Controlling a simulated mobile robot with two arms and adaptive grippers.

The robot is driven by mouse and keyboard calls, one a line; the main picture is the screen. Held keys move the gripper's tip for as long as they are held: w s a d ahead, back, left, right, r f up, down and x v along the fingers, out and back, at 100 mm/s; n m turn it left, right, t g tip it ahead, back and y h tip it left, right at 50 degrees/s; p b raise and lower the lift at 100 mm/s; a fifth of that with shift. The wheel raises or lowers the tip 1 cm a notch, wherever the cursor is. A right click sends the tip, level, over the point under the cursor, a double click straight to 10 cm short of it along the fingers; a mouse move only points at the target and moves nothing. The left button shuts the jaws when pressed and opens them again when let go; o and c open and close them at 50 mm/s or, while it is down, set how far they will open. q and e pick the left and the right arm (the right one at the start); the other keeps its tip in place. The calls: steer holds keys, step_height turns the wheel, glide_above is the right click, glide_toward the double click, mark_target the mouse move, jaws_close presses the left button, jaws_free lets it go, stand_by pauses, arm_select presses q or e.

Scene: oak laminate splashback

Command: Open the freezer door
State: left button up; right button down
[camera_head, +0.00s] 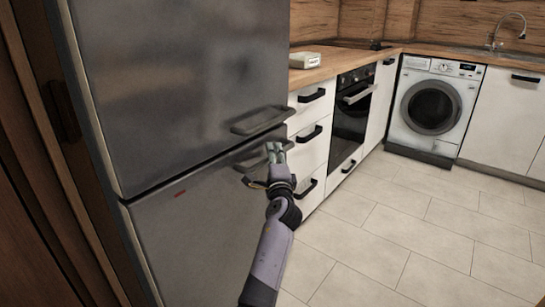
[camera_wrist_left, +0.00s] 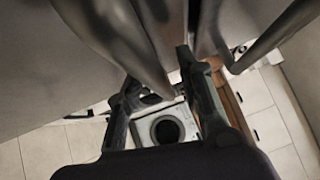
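The tall grey fridge-freezer stands at the left in the head view, with an upper door (camera_head: 190,80) and a lower door (camera_head: 195,235). The upper door has a bar handle (camera_head: 262,120) near its lower right corner. The lower door's handle (camera_head: 245,166) is just below, partly hidden by my left gripper (camera_head: 275,153). The gripper is at that handle's right part. In the left wrist view, the fingers of my left gripper (camera_wrist_left: 158,95) are apart, with grey handle bars (camera_wrist_left: 130,40) close in front. Contact cannot be told. Both doors look shut. My right gripper is not in view.
White drawers (camera_head: 311,125) with black handles stand right beside the fridge. An oven (camera_head: 352,110) and a washing machine (camera_head: 434,108) are farther back. A small pale box (camera_head: 305,60) lies on the counter. The tiled floor (camera_head: 400,235) at the right is clear.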

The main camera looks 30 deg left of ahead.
arm_select(q)
jaws_close()
stand_by(0.7)
